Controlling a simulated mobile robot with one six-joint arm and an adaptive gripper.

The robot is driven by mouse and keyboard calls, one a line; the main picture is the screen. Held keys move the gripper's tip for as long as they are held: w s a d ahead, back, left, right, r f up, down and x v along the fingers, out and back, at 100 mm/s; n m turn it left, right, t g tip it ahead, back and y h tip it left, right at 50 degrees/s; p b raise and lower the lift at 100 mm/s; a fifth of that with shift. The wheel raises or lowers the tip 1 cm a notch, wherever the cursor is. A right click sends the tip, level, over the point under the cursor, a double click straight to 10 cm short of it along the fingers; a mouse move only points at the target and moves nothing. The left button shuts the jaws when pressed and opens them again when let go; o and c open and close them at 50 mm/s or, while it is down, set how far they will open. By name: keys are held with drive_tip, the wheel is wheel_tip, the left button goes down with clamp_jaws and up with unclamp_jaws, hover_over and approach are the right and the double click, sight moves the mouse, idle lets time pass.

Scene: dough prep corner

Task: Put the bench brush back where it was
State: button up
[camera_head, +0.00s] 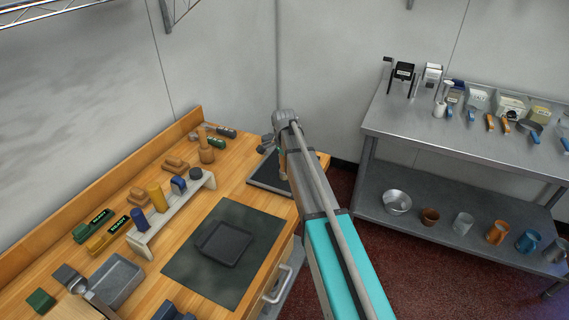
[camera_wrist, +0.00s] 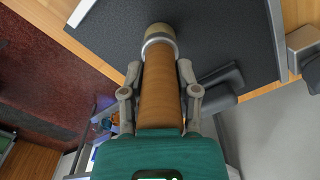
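My gripper (camera_wrist: 159,72) has its two fingers closed on either side of a round wooden handle, which I take for the bench brush (camera_wrist: 161,98). The handle has a silver collar and a short tan end pointing away from the wrist. In the head view my gripper (camera_head: 268,144) is at the far right end of the wooden bench, above a dark, light-rimmed panel (camera_head: 261,176). In the wrist view this dark surface (camera_wrist: 215,35) lies behind the brush. I cannot tell whether the tan end touches it. In the head view the brush is mostly hidden by my arm.
The wooden bench (camera_head: 152,273) holds a dark mat (camera_head: 254,226) with a black tray (camera_head: 224,244) on it. A pale rack (camera_head: 160,227) with coloured pieces stands behind the mat. A steel shelf unit (camera_head: 460,140) with tools and cups is at the right.

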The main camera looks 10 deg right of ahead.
drive_tip(key=o, duration=0.4)
drive_tip(key=shift+c, duration=0.2)
drive_tip(key=shift+r, duration=0.15)
wheel_tip(320, 180, up, 12)
drive_tip(key=p, duration=1.2)
idle(0.6)
drive_tip(key=s+n, duration=1.4)
drive_tip(key=s, duration=1.5)
drive_tip(key=shift+d, duration=0.1)
